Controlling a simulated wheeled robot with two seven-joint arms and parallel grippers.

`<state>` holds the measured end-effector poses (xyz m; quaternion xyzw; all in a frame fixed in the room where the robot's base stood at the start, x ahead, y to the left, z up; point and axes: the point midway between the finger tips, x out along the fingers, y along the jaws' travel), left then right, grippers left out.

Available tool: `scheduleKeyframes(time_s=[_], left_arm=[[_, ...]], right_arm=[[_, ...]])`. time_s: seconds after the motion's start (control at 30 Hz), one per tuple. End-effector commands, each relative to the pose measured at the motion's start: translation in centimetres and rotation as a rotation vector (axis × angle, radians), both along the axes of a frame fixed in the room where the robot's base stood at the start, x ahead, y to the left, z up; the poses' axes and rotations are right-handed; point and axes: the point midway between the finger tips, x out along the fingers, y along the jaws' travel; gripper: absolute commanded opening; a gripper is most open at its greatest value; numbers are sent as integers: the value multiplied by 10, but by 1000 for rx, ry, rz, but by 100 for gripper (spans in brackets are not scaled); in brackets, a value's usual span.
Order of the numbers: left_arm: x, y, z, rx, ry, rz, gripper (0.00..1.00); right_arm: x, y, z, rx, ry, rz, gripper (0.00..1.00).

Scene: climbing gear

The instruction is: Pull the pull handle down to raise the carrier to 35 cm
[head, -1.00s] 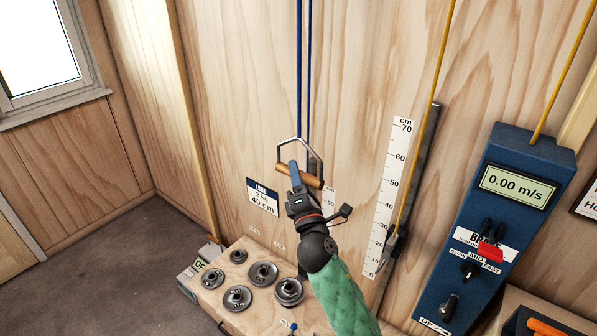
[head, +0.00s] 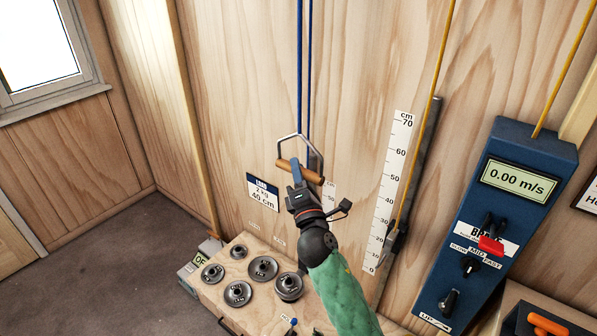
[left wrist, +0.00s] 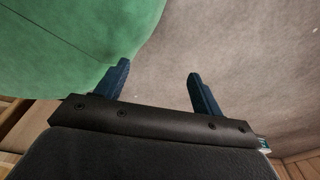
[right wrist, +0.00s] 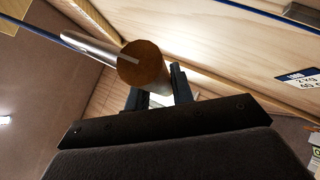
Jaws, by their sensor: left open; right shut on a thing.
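The pull handle has a wooden grip (head: 314,178) under a metal bail and hangs on blue cords against the wooden wall. My right gripper (head: 297,170) is shut on the wooden grip. In the right wrist view the round end of the grip (right wrist: 143,65) sits between the fingers (right wrist: 154,92). My left gripper (left wrist: 160,85) is open and empty in the left wrist view, over bare floor.
A load sign (head: 262,192) reads 2 kg, 40 cm. Several weight discs (head: 264,268) stand on the wooden bench below. A blue brake box (head: 497,220) at the right shows 0.00 m/s and has a red lever. A yellow cord (head: 431,95) runs up from the carrier.

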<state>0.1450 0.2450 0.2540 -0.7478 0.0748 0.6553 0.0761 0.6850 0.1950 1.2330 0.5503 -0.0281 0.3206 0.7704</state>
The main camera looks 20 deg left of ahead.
Motion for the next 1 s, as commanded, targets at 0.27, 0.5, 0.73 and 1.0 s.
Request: scheduleKeyframes(time_s=[0.27,0.5,0.73,1.0], left_arm=[[70,-9,6,-6,-55,0,68],[113,-27,31,-17,-67,6,68],[133,-47,73,-31,-35,19,68],[146,-64,132,-49,2,30,68]], right_arm=[[0,0,-42,-4,7,-1,0],[0,1,-73,-4,8,1,0],[0,1,-100,-5,8,0,0],[0,0,-130,-3,8,0,0]])
